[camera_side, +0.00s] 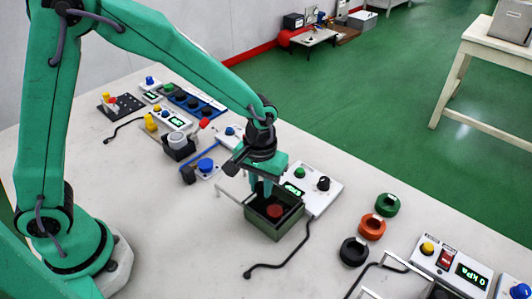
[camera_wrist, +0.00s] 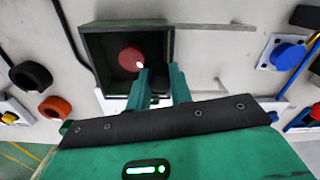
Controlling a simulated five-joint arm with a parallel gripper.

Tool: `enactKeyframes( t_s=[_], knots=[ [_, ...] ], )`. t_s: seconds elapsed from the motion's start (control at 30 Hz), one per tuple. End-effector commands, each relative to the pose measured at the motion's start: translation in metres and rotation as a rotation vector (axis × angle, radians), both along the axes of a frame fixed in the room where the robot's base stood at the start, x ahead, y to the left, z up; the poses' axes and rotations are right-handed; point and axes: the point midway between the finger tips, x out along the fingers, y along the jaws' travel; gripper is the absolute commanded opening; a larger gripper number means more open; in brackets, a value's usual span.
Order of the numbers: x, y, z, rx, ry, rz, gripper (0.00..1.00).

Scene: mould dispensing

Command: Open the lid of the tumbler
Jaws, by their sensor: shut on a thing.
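An open-topped dark green box (camera_side: 283,229), which I take to be the tumbler, stands on the table. Its rim also shows in the wrist view (camera_wrist: 86,50). A round red thing (camera_wrist: 131,59) lies inside it. My gripper (camera_side: 262,188) points down at the box's back edge, and in the wrist view its fingers (camera_wrist: 160,74) reach over the near part of the box. The fingers are closed on a small dark piece (camera_wrist: 160,84), mostly hidden between them. I cannot tell whether this piece belongs to a lid. No lid can be made out clearly.
A white panel (camera_side: 325,183) with a black knob stands close behind the box. Thin pale bars (camera_wrist: 215,26) extend beside the box. Green, red and black rings (camera_side: 371,227) lie to the right. Several small devices stand at the back left. The table's front middle is clear.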

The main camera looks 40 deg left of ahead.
Motion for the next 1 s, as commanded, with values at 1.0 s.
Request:
enactKeyframes(
  t_s=[1.0],
  knots=[
    [0.001,0.09,0.001,-0.001,-0.005,0.0,0.29]
  ],
)
